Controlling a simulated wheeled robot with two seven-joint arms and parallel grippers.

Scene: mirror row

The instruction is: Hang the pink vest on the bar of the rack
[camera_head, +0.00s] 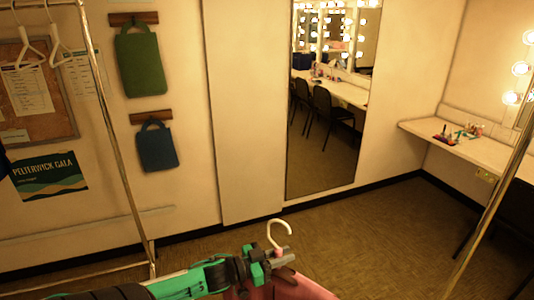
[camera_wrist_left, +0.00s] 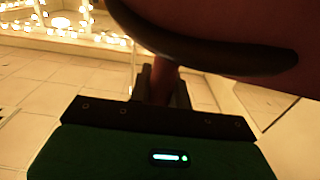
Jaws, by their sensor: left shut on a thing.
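My left gripper (camera_head: 272,262) is shut on the hanger that carries the pink vest (camera_head: 290,286), low in the middle of the head view. The hanger's pale hook (camera_head: 281,232) sticks up above the jaws, free of any bar. Most of the vest is cut off by the bottom edge. In the left wrist view the fingers (camera_wrist_left: 165,85) are closed around a brownish part below a dark curved hanger arm (camera_wrist_left: 200,48). Of the rack, a left metal post (camera_head: 112,140) and a right metal post (camera_head: 492,205) show; its top bar is out of view. My right gripper is not in view.
White hangers (camera_head: 29,48) hang at the upper left. Green (camera_head: 141,64) and blue (camera_head: 157,148) bags hang on the wall. A tall mirror (camera_head: 325,140) stands behind, and a counter (camera_head: 420,130) with small items is at right. Open floor lies between the posts.

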